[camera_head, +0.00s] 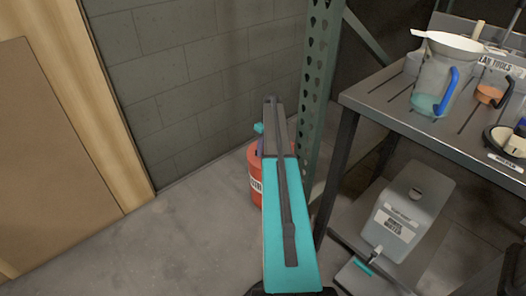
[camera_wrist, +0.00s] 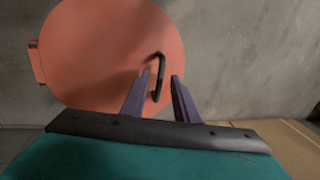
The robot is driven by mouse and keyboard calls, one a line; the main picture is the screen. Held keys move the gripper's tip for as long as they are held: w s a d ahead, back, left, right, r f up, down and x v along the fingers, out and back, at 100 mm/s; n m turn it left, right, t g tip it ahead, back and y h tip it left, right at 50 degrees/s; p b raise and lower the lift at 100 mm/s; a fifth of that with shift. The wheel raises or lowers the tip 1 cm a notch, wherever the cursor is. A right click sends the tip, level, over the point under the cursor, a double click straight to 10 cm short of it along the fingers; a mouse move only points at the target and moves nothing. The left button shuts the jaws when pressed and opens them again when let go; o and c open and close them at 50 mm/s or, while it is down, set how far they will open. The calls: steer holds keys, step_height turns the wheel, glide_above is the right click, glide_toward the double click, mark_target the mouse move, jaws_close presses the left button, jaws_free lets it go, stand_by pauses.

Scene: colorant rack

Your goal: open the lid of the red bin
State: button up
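The red bin (camera_head: 255,184) stands on the floor by the wall in the head view, largely hidden behind my arm. Its round red lid (camera_wrist: 95,50) fills the upper left of the wrist view and appears shut, with a hinge-like tab (camera_wrist: 37,63) at its left edge. A thin black curved handle (camera_wrist: 161,72) is on the lid towards its right side. My gripper (camera_wrist: 161,76) is open, its two purple fingers on either side of the handle. The left finger is very close to the handle; I cannot tell whether they touch. A gap shows at the right finger.
A green perforated rack post (camera_head: 316,90) stands just right of the bin. A metal shelf (camera_head: 375,97) with a pitcher (camera_head: 432,85) is at the right, with a grey container (camera_head: 408,205) below. A brown board (camera_head: 50,150) is at the left. Floor left of the bin is clear.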

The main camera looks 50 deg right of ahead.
steer(key=shift+c, duration=0.4)
jaws_close()
stand_by(1.1)
